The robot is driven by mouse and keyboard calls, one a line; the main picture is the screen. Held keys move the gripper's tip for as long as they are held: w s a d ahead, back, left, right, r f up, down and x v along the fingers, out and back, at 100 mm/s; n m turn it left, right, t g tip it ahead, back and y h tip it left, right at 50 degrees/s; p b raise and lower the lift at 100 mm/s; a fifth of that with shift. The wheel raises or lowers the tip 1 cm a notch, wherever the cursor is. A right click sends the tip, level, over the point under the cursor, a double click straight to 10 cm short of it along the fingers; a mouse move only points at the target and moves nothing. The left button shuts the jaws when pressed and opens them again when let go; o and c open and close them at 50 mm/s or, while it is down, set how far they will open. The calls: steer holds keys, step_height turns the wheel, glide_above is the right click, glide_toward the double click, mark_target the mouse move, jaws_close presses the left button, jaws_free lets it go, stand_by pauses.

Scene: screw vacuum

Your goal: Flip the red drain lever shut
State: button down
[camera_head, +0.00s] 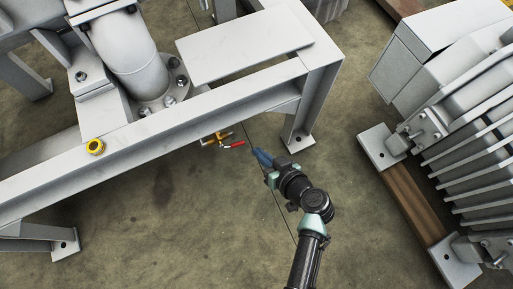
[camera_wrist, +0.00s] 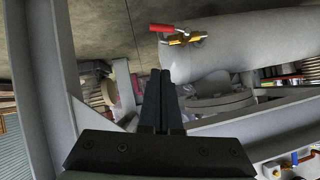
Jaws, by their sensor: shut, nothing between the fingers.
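The red drain lever (camera_head: 234,144) sticks out to the right from a small brass valve (camera_head: 213,138) below the edge of the grey steel frame. In the wrist view, the red lever (camera_wrist: 167,28) and brass valve (camera_wrist: 186,39) show near the top, beside a large grey pipe. My gripper (camera_head: 257,153) is shut and empty, just right of the lever's tip in the head view. In the wrist view its fingertips (camera_wrist: 161,74) lie below the lever, with a visible gap in the picture. I cannot tell the depth between them.
The grey frame beam (camera_head: 150,133) runs diagonally above the valve, with a frame leg (camera_head: 302,120) to the right. A finned grey machine (camera_head: 455,110) stands at right. Open concrete floor (camera_head: 180,220) lies in front.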

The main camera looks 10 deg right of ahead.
mark_target(233, 145)
steer(key=w+a+f+b, duration=0.4)
steer(key=w+f+b, duration=0.2)
steer(key=f, duration=0.2)
steer(key=shift+w+a, duration=0.2)
steer(key=shift+a, duration=0.1)
steer(key=shift+s+d+f+b, duration=0.1)
steer(key=shift+f+b, duration=0.05)
steer(key=shift+b, duration=0.15)
